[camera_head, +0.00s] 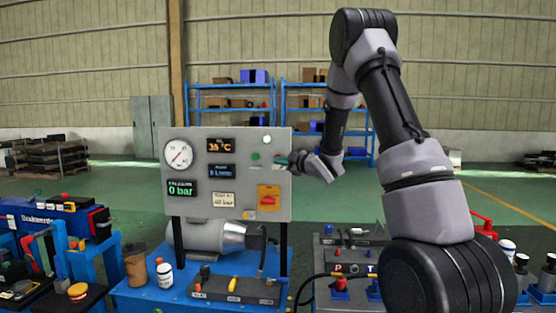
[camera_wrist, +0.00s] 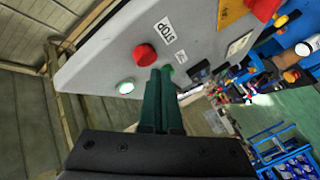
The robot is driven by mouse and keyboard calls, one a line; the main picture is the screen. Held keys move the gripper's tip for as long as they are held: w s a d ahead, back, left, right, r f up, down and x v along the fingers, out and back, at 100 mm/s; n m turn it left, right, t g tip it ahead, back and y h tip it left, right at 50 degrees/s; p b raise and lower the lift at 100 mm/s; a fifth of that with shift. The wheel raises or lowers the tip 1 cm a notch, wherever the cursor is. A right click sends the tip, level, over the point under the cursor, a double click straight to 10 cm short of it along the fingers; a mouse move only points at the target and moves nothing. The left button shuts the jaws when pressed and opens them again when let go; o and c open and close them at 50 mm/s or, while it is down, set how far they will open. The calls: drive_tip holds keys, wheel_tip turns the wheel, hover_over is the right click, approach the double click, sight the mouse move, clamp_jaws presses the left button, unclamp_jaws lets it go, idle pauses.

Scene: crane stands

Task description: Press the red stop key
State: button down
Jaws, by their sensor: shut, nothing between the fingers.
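The red stop key (camera_wrist: 146,54) is a round red button on the grey panel (camera_head: 230,150). A white STOP label (camera_wrist: 164,30) sits beside it in the wrist view. I cannot make the key out in the head view. My gripper (camera_wrist: 160,72) is shut and empty, with its dark green fingers together. In the wrist view the fingertips lie just below and right of the red key, close to the panel face. I cannot tell whether they touch the panel. In the head view my gripper (camera_head: 284,160) is at the panel's right edge.
A pale lit button (camera_wrist: 125,87) sits left of the fingers in the wrist view. A red switch on an orange plate (camera_head: 268,199) is lower on the panel. The panel also carries a gauge (camera_head: 178,154) and displays. A blue bench (camera_head: 150,297) holds a control box below.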

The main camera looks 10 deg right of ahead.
drive_tip(key=shift+w, duration=0.1)
idle(0.4)
drive_tip(key=shift+w+d, duration=0.1)
drive_tip(key=shift+w, duration=0.2)
drive_tip(key=shift+w+d, duration=0.2)
drive_tip(key=shift+w, duration=0.3)
idle(0.7)
drive_tip(key=shift+s, duration=0.15)
drive_tip(key=shift+s+a, duration=0.3)
drive_tip(key=shift+s, duration=0.45)
drive_tip(key=shift+s, duration=0.1)
drive_tip(key=s, duration=0.1)
drive_tip(key=s+a, duration=0.1)
drive_tip(key=s, duration=0.2)
drive_tip(key=shift+s+a, duration=0.3)
idle(0.5)
